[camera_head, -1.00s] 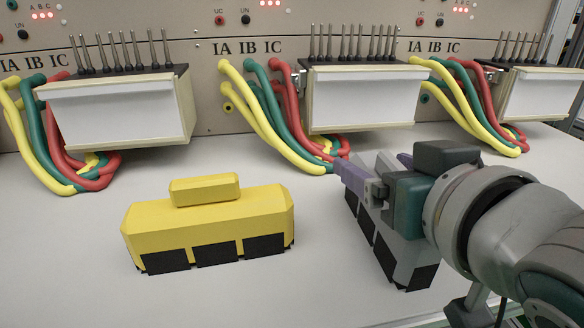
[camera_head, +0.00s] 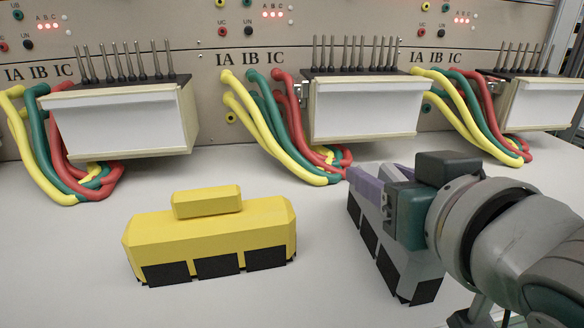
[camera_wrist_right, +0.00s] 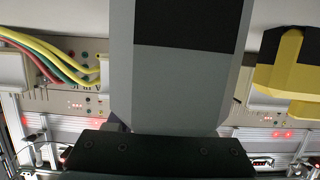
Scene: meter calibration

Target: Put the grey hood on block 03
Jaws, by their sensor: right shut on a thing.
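The grey hood (camera_head: 418,268), with black panels along its lower edge, is at the right of the head view. It fills the middle of the right wrist view (camera_wrist_right: 178,90). My right gripper (camera_head: 374,192) is shut on its top. I cannot tell whether the hood touches the table. Three white-fronted blocks with upright pins stand along the panel: a left block (camera_head: 118,125), a middle block (camera_head: 366,105) and a right block (camera_head: 543,104). I read no numbers on them, so I cannot tell which is block 03. My left gripper is not in view.
A yellow hood (camera_head: 210,238) sits on the white table (camera_head: 60,260) left of the grey hood. Yellow, green and red cables (camera_head: 275,140) loop beside each block to the back panel (camera_head: 215,60). The table between the yellow hood and the blocks is clear.

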